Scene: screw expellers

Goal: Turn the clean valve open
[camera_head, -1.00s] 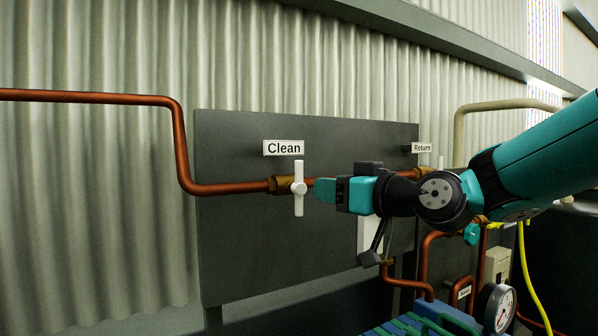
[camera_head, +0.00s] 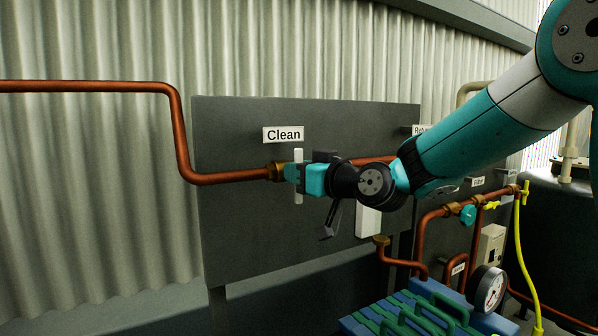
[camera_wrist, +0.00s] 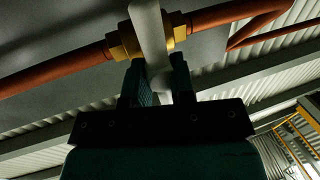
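The clean valve has a long white bar handle (camera_head: 298,157) that stands upright, under the "Clean" label (camera_head: 283,134). It sits by a brass fitting (camera_head: 277,172) on the copper pipe. My gripper (camera_head: 292,172) is at the middle of the handle, and its teal fingers cover the handle's centre. In the wrist view the white handle (camera_wrist: 148,30) runs between the two fingers of my gripper (camera_wrist: 159,75), one on each side. The fingers are apart and look open around it; firm contact does not show.
A dark panel (camera_head: 235,235) stands behind the valve. A copper pipe (camera_head: 225,178) runs across it. To the right are the "Return" label (camera_head: 421,130), a pressure gauge (camera_head: 489,289) and a yellow hose (camera_head: 520,240). Free room lies left of the valve.

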